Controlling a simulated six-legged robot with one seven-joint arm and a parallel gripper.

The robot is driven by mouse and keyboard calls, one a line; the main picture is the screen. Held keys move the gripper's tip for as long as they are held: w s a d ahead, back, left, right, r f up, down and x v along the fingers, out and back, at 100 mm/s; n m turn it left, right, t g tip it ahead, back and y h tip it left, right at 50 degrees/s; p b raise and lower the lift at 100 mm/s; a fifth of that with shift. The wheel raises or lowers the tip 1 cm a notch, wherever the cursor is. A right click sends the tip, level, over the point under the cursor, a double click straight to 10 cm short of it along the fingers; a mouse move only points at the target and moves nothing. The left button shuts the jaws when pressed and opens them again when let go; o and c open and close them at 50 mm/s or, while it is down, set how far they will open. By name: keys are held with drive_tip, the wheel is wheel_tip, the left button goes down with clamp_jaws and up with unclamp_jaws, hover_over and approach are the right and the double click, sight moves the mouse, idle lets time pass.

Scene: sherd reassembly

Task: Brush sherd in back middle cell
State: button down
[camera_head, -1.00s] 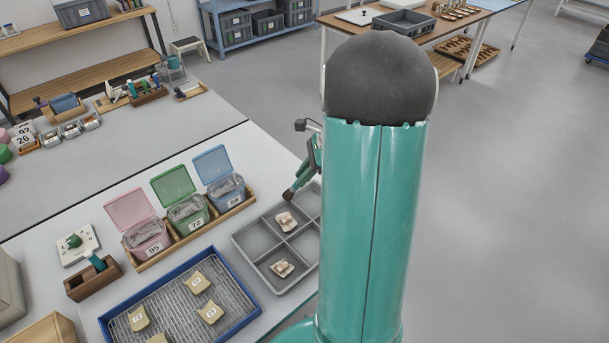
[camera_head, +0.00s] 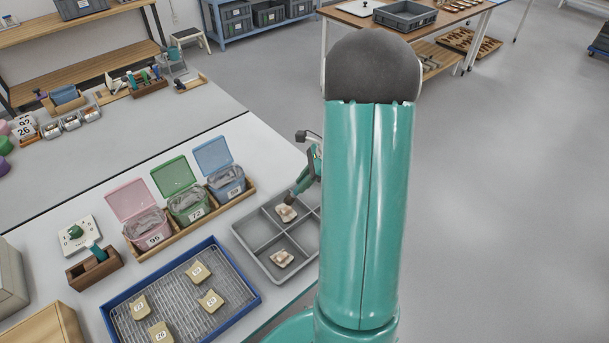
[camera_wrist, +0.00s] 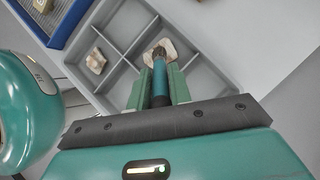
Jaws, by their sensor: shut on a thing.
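My gripper (camera_wrist: 158,86) is shut on a brush (camera_wrist: 160,76) with a teal handle and brown bristles. In the wrist view the bristles lie over a pale sherd (camera_wrist: 174,50) in one cell of the grey divided tray (camera_wrist: 118,56). The bristles appear to touch it, and partly cover it. In the head view the brush (camera_head: 294,194) points down at this sherd (camera_head: 286,213) in the tray (camera_head: 257,244). A second pale sherd (camera_head: 282,258) lies in a nearer cell. My arm hides the tray's right part.
A blue-rimmed tray (camera_head: 236,268) with a wire rack holding several numbered tan pieces stands left of the divided tray. Lidded pink, green (camera_head: 188,205) and blue tubs stand in a wooden holder behind it. A wooden block (camera_head: 95,268) and a white dial device (camera_head: 75,236) lie farther left.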

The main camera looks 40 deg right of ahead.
drive_tip(key=shift+f, duration=0.9)
drive_tip(key=shift+w+a, duration=0.1)
drive_tip(key=shift+a, duration=0.8)
drive_tip(key=shift+d, duration=0.95)
drive_tip(key=shift+a, duration=0.95)
